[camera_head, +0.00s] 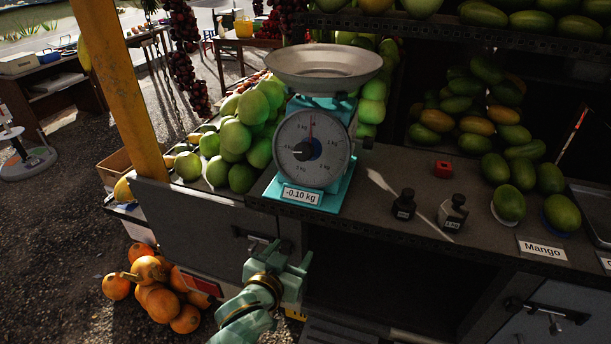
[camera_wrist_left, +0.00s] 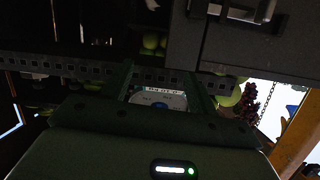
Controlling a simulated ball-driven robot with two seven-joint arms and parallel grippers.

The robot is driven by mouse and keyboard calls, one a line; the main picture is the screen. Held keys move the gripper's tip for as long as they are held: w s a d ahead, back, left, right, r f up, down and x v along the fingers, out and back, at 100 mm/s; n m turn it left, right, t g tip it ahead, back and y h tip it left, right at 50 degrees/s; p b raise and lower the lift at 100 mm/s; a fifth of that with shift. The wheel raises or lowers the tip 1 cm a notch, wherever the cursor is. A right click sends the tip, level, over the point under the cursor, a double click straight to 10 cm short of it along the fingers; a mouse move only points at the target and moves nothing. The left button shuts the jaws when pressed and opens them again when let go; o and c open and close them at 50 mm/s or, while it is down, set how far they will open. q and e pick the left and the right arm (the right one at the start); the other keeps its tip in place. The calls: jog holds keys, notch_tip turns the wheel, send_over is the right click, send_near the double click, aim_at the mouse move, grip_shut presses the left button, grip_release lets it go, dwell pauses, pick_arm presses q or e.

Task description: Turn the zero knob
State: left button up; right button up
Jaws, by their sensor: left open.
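The teal weighing scale (camera_head: 318,190) stands on the stall counter. It has a round grey dial (camera_head: 330,165) and a label reading -0.10 kg (camera_head: 301,195). My left gripper (camera_head: 284,254) is open and empty, below and in front of the scale, near the counter's front edge. In the left wrist view the scale (camera_wrist_left: 158,100) shows upside down between the open fingers (camera_wrist_left: 162,88). My right gripper is not in view.
A metal pan (camera_head: 323,70) tops the scale. Green fruit (camera_head: 240,135) lies left of it. Two dark weights (camera_head: 404,204) (camera_head: 453,213) stand to its right, before several mangoes (camera_head: 510,203). The counter's front edge (camera_head: 400,238) lies beside my gripper. A yellow post (camera_head: 120,90) rises at left.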

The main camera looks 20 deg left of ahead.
aim_at(302, 154)
pick_arm(q)
notch_tip(302, 154, up, 16)
jog(key=s+a+r+n+t, duration=0.1)
jog(key=a+n+t, duration=0.1)
jog(key=t, duration=0.1)
jog(key=shift+m+y, duration=0.3)
jog(key=w, duration=1.4)
jog(key=shift+w+d+f, duration=0.15)
jog(key=shift+d+f, duration=0.15)
jog(key=shift+f, duration=0.05)
jog(key=shift+w+b, duration=0.3)
jog(key=shift+w, duration=0.35)
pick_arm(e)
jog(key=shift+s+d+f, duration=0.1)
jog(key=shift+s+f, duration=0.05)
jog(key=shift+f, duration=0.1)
pick_arm(q)
jog(key=c, duration=1)
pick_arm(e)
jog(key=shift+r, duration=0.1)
